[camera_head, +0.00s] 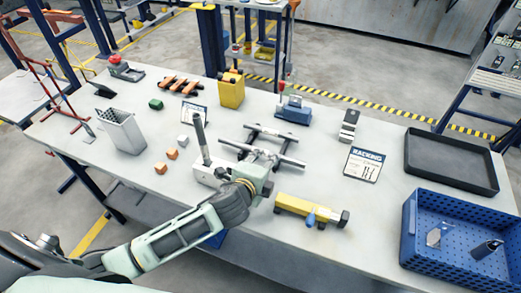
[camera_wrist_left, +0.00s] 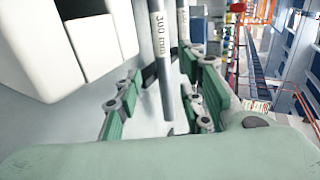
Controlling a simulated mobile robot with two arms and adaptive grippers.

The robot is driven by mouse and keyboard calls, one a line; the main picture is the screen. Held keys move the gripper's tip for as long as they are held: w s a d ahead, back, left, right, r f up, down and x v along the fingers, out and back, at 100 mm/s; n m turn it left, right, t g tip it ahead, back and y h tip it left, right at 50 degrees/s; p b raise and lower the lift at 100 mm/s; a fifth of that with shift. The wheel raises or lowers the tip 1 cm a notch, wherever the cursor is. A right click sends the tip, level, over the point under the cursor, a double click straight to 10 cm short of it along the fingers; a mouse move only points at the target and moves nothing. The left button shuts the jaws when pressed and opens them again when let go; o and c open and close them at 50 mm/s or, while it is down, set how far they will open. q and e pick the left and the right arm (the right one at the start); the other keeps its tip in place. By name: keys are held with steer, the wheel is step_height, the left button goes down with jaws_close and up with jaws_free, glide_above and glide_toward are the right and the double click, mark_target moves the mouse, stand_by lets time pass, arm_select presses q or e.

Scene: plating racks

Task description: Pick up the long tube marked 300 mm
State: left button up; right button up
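In the left wrist view, a grey tube (camera_wrist_left: 160,45) carries the mark "300 mm". A second grey tube (camera_wrist_left: 183,25) runs beside it, with lettering partly cut off. My left gripper (camera_wrist_left: 165,105) is open, its green-padded fingers apart on either side of the marked tube; I cannot tell if they touch it. In the head view, my left gripper (camera_head: 262,168) is at a low black rack (camera_head: 270,134) with a grey tube (camera_head: 250,149) lying across it. The gripper hides part of this. Another grey tube (camera_head: 201,140) stands slightly tilted by a white block (camera_head: 206,176). My right gripper is out of view.
A yellow tool (camera_head: 298,208) lies close to my gripper's right. A racking card (camera_head: 363,164), a black tray (camera_head: 450,162) and a blue crate (camera_head: 425,235) are further right. Small orange blocks (camera_head: 172,154) and a metal holder (camera_head: 122,130) are to the left.

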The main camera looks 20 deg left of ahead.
mark_target(267, 154)
arm_select(q)
steer(key=x, duration=0.3)
steer(key=shift+w, duration=0.4)
steer(key=shift+w+f+p, duration=0.1)
steer(key=shift+p, duration=0.2)
jaws_close()
steer(key=shift+f, duration=0.1)
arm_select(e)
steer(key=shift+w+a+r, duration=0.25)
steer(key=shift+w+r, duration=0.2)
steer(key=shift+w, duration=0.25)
